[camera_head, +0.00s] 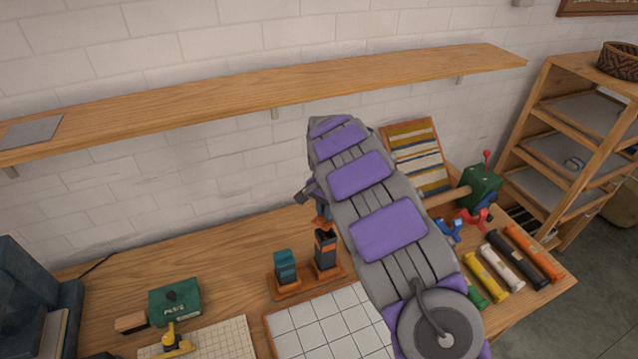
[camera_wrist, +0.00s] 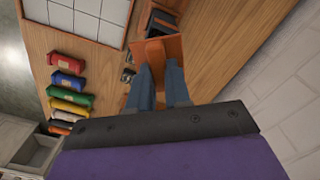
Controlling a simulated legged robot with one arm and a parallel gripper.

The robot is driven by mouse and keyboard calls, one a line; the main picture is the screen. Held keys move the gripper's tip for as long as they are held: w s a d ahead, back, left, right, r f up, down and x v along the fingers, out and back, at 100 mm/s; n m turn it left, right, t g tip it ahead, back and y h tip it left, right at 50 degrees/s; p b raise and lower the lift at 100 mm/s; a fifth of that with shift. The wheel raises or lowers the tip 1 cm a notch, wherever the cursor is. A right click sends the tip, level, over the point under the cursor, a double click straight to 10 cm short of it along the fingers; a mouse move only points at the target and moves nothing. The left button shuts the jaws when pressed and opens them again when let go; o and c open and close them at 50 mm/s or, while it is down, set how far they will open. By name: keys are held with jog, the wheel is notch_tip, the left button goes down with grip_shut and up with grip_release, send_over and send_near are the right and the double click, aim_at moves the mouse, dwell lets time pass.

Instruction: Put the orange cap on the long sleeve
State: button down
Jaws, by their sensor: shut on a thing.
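My gripper (camera_head: 317,205) is mostly hidden behind my arm in the head view. It is shut on the orange cap (camera_head: 322,222), which shows just above the dark upright sleeve. In the wrist view, the two blue-grey fingers (camera_wrist: 161,85) hold the orange cap (camera_wrist: 155,52) at their tips. The taller dark sleeve (camera_head: 325,254), with an orange mark, stands upright on an orange-brown stand (camera_head: 300,285). A shorter teal sleeve (camera_head: 285,267) stands upright left of it. A gap shows between cap and dark sleeve; their exact alignment cannot be told.
A white gridded board (camera_head: 325,320) lies in front of the stand. A green box (camera_head: 175,302) sits at left. Yellow, white, black and orange rolls (camera_head: 535,253) lie at right, near a green machine (camera_head: 480,188). A wooden shelf (camera_head: 270,90) runs along the wall above.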

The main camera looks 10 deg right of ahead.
jog(key=shift+w+r, duration=0.2)
jog(key=shift+w, duration=0.15)
jog(key=shift+w+d+m, duration=0.1)
jog(key=shift+d+m, duration=0.15)
jog(key=shift+m, duration=0.05)
jog(key=shift+d+f, duration=0.35)
jog(key=shift+d, duration=0.1)
jog(key=shift+d+f, duration=0.1)
jog(key=shift+f, duration=0.2)
jog(key=shift+s+a+f+b, duration=0.1)
jog(key=shift+a+f+b, duration=0.25)
jog(key=shift+f, duration=0.6)
jog(key=shift+s+a+f+b, duration=0.1)
jog(key=shift+a+f+b, duration=0.2)
jog(key=shift+f, duration=0.6)
jog(key=shift+w+d+f, duration=0.1)
jog(key=shift+d+f, duration=0.05)
jog(key=shift+f, duration=0.4)
jog(key=shift+d+f, duration=0.2)
jog(key=shift+d, duration=0.1)
jog(key=shift+a, duration=0.35)
